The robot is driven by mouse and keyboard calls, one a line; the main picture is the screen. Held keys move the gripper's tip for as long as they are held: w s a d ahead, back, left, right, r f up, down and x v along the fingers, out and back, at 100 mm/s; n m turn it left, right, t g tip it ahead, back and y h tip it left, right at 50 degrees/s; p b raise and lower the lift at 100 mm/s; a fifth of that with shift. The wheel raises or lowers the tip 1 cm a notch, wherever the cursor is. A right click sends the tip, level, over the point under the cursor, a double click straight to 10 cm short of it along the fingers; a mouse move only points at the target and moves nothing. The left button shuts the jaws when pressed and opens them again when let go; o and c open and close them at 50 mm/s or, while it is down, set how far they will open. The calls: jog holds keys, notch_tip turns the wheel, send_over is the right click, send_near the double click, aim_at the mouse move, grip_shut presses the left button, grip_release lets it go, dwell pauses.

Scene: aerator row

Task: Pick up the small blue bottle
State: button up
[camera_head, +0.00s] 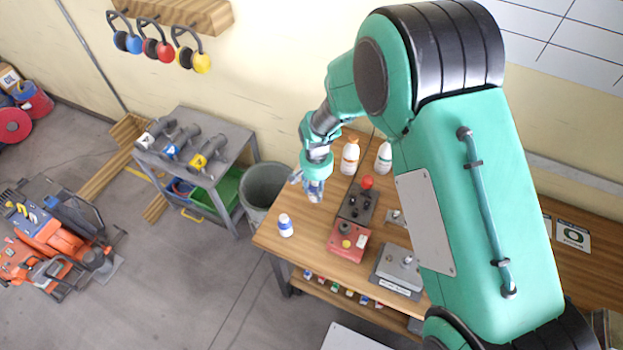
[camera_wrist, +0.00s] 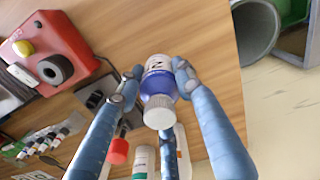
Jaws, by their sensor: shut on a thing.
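The small blue bottle (camera_wrist: 157,84), with a white cap and a white label, is between the two fingertips of my gripper (camera_wrist: 156,70) in the wrist view. My gripper is shut on it, and the cap is toward the wrist camera. In the head view my gripper (camera_head: 308,188) is over the left part of the wooden table, and the fingers largely hide what they hold. Another small white-and-blue bottle (camera_head: 286,227) stands upright near the table's front left corner, apart from my fingers in that view.
The wooden table (camera_head: 300,240) bears a red box (camera_head: 349,240), a black box with a red button (camera_head: 357,204), a grey box (camera_head: 400,268), and an orange-capped bottle (camera_head: 350,157) and a green-labelled bottle (camera_head: 384,158) behind. A grey bin (camera_head: 262,185) stands left of the table.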

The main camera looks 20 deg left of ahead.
jog(key=shift+s+d+r, duration=0.15)
jog(key=shift+s+d, duration=0.85)
jog(key=shift+s, duration=0.15)
jog(key=shift+s+d+r, duration=0.15)
jog(key=shift+s+d, duration=0.8)
jog(key=shift+s, duration=0.15)
jog(key=shift+r, duration=0.15)
notch_tip(320, 180, up, 11)
jog(key=w+d, duration=1.4)
jog(key=d, duration=0.5)
jog(key=w+d+b, duration=0.1)
jog(key=w+d, duration=0.2)
jog(key=d, duration=1.2)
jog(key=w+d, duration=0.3)
jog(key=d, duration=1.1)
notch_tip(320, 180, down, 11)
jog(key=shift+w, duration=0.15)
